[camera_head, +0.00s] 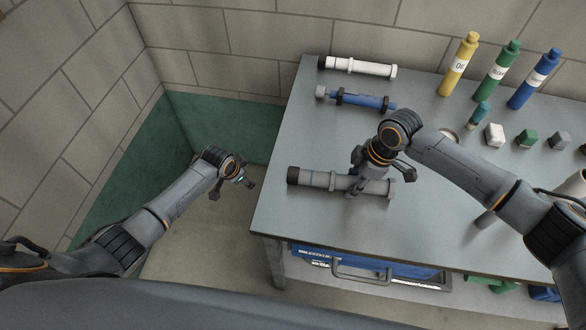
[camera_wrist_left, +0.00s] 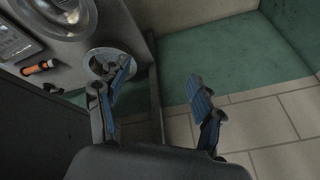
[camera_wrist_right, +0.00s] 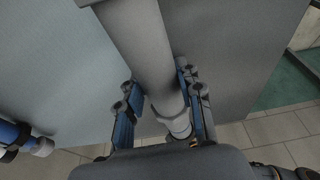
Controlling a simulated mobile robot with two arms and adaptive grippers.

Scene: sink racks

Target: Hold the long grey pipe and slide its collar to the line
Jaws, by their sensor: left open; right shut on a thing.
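The long grey pipe (camera_head: 320,180) lies on the table, its black end at the left. A ring-shaped collar (camera_head: 332,181) sits on it, to the right of a thin blue line (camera_head: 311,178). My right gripper (camera_head: 357,186) is shut around the grey pipe right of the collar and hides part of it. In the right wrist view the pipe (camera_wrist_right: 145,50) passes between the fingers of this gripper (camera_wrist_right: 160,85). My left gripper (camera_head: 247,182) is open and empty, left of the table edge; its spread fingers show in the left wrist view (camera_wrist_left: 152,82).
A white pipe (camera_head: 358,67) and a blue pipe (camera_head: 360,99) lie behind on the table (camera_head: 285,230). Yellow (camera_head: 459,65), green (camera_head: 497,72) and blue (camera_head: 533,80) bottles stand at the back right. Small blocks lie in front of them. The table's front left is clear.

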